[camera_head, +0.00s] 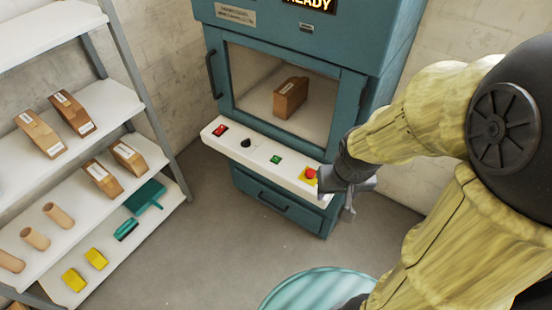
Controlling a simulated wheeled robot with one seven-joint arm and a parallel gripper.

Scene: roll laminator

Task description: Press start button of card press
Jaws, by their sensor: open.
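The press is a teal machine (215,75) with a lit READY sign (309,3) and a closed windowed door. A brown block (290,97) shows behind the glass. Its white control panel (262,150) juts out below the door. From left to right it carries a red switch (220,131), a black knob (246,143), a green button (275,159) and a red mushroom button (310,174) on a yellow base. My gripper (336,203) is open at the panel's right end, beside the red mushroom button. I cannot tell whether it touches the panel. The gripper partly hides that end.
White shelves (65,133) on the left hold brown blocks (40,134), wooden cylinders, yellow blocks (74,279), and a teal dustpan (146,196) and brush. A round pale teal object (312,289) is at the bottom. The grey floor (215,240) before the machine is clear.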

